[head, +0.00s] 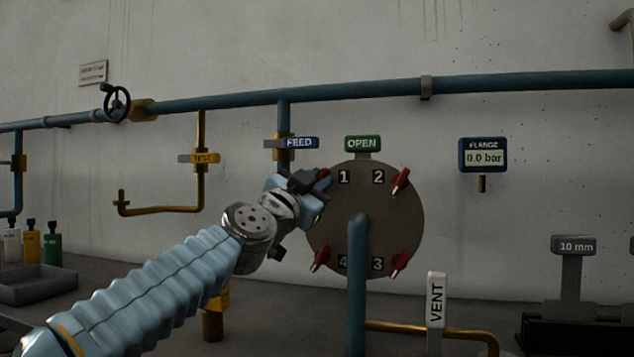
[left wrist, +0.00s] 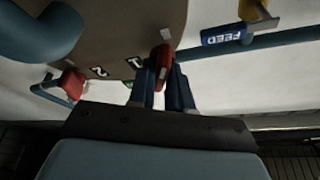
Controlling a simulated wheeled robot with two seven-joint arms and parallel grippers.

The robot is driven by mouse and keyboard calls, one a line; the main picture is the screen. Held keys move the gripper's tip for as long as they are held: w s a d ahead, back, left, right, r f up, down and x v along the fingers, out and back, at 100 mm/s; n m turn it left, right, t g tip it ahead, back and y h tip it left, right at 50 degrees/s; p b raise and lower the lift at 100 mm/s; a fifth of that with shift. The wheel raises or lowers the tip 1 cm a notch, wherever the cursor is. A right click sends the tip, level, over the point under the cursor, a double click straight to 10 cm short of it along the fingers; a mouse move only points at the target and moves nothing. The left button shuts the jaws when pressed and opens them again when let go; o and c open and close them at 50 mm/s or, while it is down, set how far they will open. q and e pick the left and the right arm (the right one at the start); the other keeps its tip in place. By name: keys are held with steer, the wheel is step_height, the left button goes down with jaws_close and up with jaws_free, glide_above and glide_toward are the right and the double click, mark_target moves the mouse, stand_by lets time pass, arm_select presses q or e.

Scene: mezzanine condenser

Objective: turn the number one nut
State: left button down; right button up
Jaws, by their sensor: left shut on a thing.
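A round brown flange (head: 370,225) stands upright with the numbers 1 to 4 on its face. A red winged nut sits by each number. The number one nut (head: 324,174) is at the upper left, mostly hidden behind my left gripper (head: 318,184) in the head view. In the left wrist view the number one nut (left wrist: 163,58) stands between the fingertips of my left gripper (left wrist: 164,78), which is shut on it. The number two nut (head: 401,181) is at the upper right, and it also shows in the left wrist view (left wrist: 74,84). My right gripper is in neither view.
A green OPEN sign (head: 362,143) tops the flange, with a blue FEED label (head: 300,142) beside it. A blue pipe (head: 357,290) rises before the flange. A VENT post (head: 436,300) stands at its lower right.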

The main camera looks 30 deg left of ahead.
arm_select(q)
steer(key=c, duration=1.1)
jaws_free()
steer(key=shift+c, duration=0.2)
steer(key=b+v, duration=0.4)
steer(key=v, duration=0.9)
steer(key=shift+s, duration=0.4)
steer(key=shift+a+f, duration=0.1)
steer(key=shift+f, duration=0.05)
